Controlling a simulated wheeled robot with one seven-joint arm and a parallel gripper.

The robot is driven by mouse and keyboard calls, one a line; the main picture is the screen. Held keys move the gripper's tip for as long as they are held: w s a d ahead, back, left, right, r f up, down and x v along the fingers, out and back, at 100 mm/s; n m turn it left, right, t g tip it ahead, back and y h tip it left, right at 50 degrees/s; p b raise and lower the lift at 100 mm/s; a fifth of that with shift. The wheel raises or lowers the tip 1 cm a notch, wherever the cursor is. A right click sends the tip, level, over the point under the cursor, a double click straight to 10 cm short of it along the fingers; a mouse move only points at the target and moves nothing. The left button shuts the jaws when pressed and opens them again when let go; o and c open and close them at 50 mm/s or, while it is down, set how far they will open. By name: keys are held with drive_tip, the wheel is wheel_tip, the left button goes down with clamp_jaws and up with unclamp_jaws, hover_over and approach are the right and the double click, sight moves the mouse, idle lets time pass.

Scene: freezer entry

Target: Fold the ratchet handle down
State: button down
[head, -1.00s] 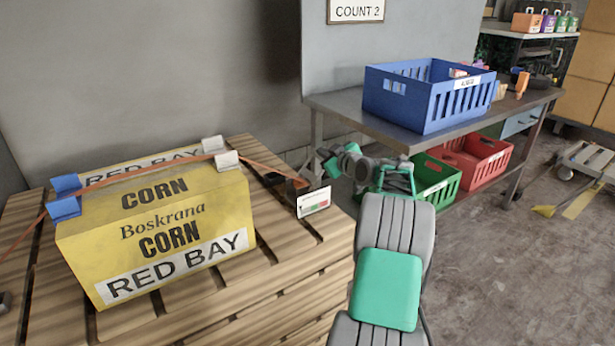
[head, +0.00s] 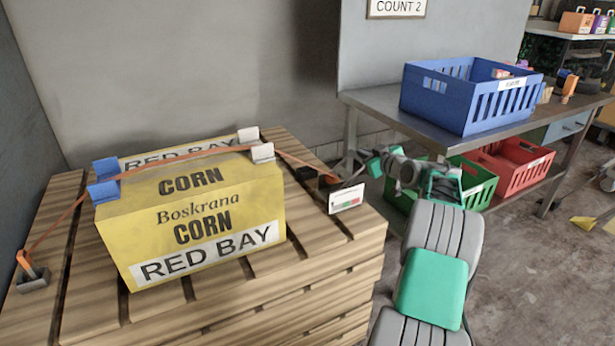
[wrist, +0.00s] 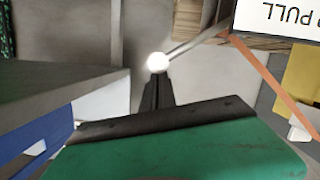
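An orange strap (head: 215,152) runs over a yellow corn box (head: 205,215) on a wooden pallet. The dark ratchet (head: 326,181) sits at the strap's right end, behind a white label card (head: 346,198). Its thin grey handle slants up to the right, towards my gripper (head: 368,165). In the wrist view the handle (wrist: 200,43) is a thin rod ending in a white ball knob (wrist: 158,62). The dark fingers of my gripper (wrist: 157,80) are together, with their tips right at the knob. They look shut; I see no clear grip around it.
A steel table (head: 400,118) with a blue crate (head: 470,95) stands right of the pallet (head: 300,275). Green (head: 478,185) and red (head: 515,165) crates are on its lower shelf. A wall closes the back.

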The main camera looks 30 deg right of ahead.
wheel_tip(320, 180, up, 5)
drive_tip(key=p, duration=0.2)
drive_tip(key=a+f+v, duration=0.1)
drive_tip(key=v, duration=0.9)
drive_tip(key=a+r+g+y+p, duration=0.1)
drive_tip(key=a+r+g+p, duration=0.4)
drive_tip(key=a, duration=0.6)
drive_tip(key=a+r+y+p, duration=0.1)
drive_tip(key=a+r+p, duration=0.3)
drive_tip(key=a+p, duration=0.55)
drive_tip(key=s+a+r+m+g+p, duration=0.1)
drive_tip(key=s+a+r+g+p, duration=0.2)
drive_tip(key=s+a, duration=0.8)
drive_tip(key=s+a+m+g+p, duration=0.1)
drive_tip(key=s+a+g+p, duration=0.1)
drive_tip(key=s, duration=0.5)
drive_tip(key=s+a+f+m+g+h+p, duration=0.1)
drive_tip(key=s+a+g+p, duration=0.1)
drive_tip(key=s+a+p, duration=0.3)
drive_tip(key=shift+s+a, duration=0.75)
drive_tip(key=shift+s, duration=0.5)
